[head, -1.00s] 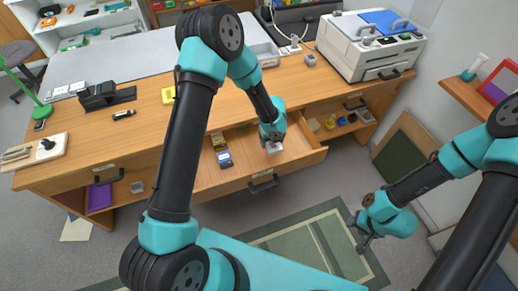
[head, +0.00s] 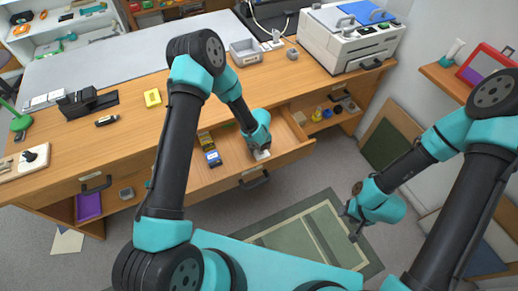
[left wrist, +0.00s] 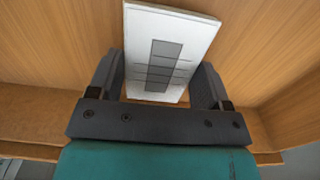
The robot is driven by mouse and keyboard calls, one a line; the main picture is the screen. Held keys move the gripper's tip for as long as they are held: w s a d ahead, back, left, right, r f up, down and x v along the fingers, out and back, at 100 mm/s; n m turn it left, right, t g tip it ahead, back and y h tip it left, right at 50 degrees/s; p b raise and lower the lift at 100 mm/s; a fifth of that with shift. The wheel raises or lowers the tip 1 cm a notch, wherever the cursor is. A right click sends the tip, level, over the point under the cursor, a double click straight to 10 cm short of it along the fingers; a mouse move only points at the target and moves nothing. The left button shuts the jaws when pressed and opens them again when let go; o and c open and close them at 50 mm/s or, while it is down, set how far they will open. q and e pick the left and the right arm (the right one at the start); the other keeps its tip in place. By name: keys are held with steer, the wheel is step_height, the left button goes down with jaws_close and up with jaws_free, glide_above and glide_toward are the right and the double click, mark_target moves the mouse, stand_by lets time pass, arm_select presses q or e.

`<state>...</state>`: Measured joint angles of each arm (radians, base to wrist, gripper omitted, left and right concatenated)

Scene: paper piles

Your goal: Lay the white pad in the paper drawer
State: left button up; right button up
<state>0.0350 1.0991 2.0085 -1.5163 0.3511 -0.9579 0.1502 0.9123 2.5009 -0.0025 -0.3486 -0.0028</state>
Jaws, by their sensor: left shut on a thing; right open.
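The white pad (left wrist: 193,32) shows large in the left wrist view, with a grey striped patch on its face. My left gripper (left wrist: 158,88) is shut on it, one finger on each side. In the head view the white pad (head: 261,155) is small under my left gripper (head: 260,146), inside the open drawer (head: 287,153). Whether the pad touches the drawer floor I cannot tell. My right gripper (head: 354,222) is open and empty, off to the right above the floor rug.
Blue and yellow packs (head: 211,152) lie in the drawer, left of my left gripper. A grey tray (head: 246,52), a yellow block (head: 152,98) and a printer (head: 345,45) stand on the desk. The drawer's right part is clear.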

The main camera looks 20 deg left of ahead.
arm_select(q)
steer(key=shift+f, duration=0.35)
steer(key=o, duration=1.1)
steer(key=shift+f, duration=0.15)
step_height(320, 180, up, 12)
steer(key=shift+r, duration=0.2)
